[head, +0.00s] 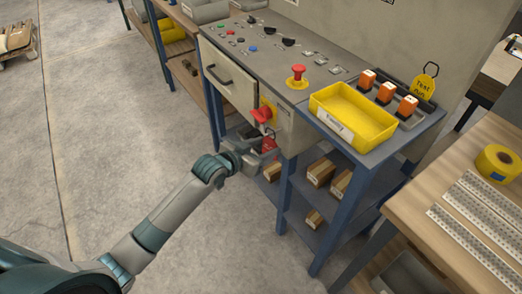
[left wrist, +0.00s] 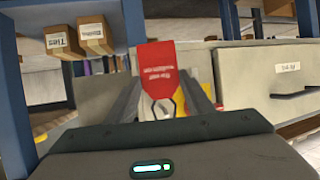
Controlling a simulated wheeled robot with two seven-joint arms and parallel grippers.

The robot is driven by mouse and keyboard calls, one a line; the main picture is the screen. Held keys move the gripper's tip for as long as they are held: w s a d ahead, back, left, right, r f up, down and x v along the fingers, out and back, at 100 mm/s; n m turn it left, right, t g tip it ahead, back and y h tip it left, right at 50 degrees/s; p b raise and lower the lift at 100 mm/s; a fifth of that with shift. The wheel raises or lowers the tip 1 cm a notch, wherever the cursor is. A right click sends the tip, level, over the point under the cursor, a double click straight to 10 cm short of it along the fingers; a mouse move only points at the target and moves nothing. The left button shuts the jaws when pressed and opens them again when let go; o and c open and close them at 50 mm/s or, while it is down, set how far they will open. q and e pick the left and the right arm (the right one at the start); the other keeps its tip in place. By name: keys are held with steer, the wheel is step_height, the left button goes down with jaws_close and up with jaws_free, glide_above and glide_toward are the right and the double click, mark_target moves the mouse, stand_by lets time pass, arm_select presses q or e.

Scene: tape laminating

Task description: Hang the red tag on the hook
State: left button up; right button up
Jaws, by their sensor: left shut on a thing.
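The red tag (left wrist: 160,68) with white lettering stands between the two fingers of my left gripper (left wrist: 162,102) in the left wrist view. The gripper is shut on its lower, pale end. In the head view, the red tag (head: 268,144) shows at my left gripper (head: 264,155), in front of the cabinet and just below a red switch handle (head: 262,114) on a yellow plate. In the left wrist view the tag covers part of this red and yellow area. I cannot make out the hook clearly. My right gripper is out of view.
The cabinet has a drawer (head: 229,76) on its left and a red emergency button (head: 298,74) on top. A yellow tray (head: 347,125) and a yellow tag (head: 424,87) are to the right. Blue legs and shelves with small boxes (head: 320,172) stand close to the gripper.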

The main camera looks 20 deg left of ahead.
arm_select(q)
steer(key=shift+w+d+f, duration=0.2)
steer(key=shift+w+d, duration=0.05)
steer(key=shift+w, duration=0.05)
steer(key=shift+w+d+f, duration=0.15)
steer(key=shift+w, duration=0.05)
steer(key=shift+w+d+f, duration=0.1)
steer(key=shift+f, duration=0.05)
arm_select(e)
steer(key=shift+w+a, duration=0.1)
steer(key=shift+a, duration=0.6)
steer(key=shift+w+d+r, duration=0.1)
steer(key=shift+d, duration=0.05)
